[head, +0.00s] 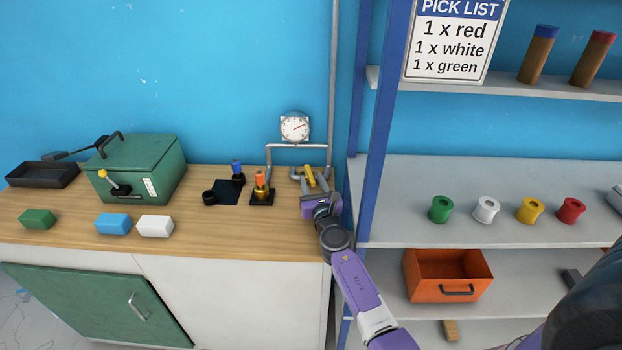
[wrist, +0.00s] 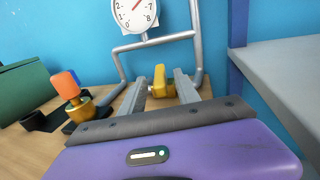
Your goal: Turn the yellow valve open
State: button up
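The yellow valve handle (head: 310,177) is on the grey pipework at the back right of the wooden counter. It also shows in the wrist view (wrist: 160,80), pointing towards me, with a brass-coloured body under it. My gripper (head: 311,184) is low over the counter's right end, reaching towards the valve. In the wrist view the two grey fingers (wrist: 160,88) are apart, one on each side of the yellow handle. Gaps show between the handle and both fingers. The fingertips and the handle's lower part are partly hidden in the head view.
A round gauge (head: 295,127) sits above the pipe. An orange-topped brass part (head: 261,184) stands just left of my gripper. A blue shelf post (head: 382,130) and grey shelves (head: 400,180) stand close on the right. A green box (head: 140,168) is farther left.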

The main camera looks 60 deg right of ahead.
jog(key=v, duration=0.6)
jog(key=shift+s+a, duration=0.1)
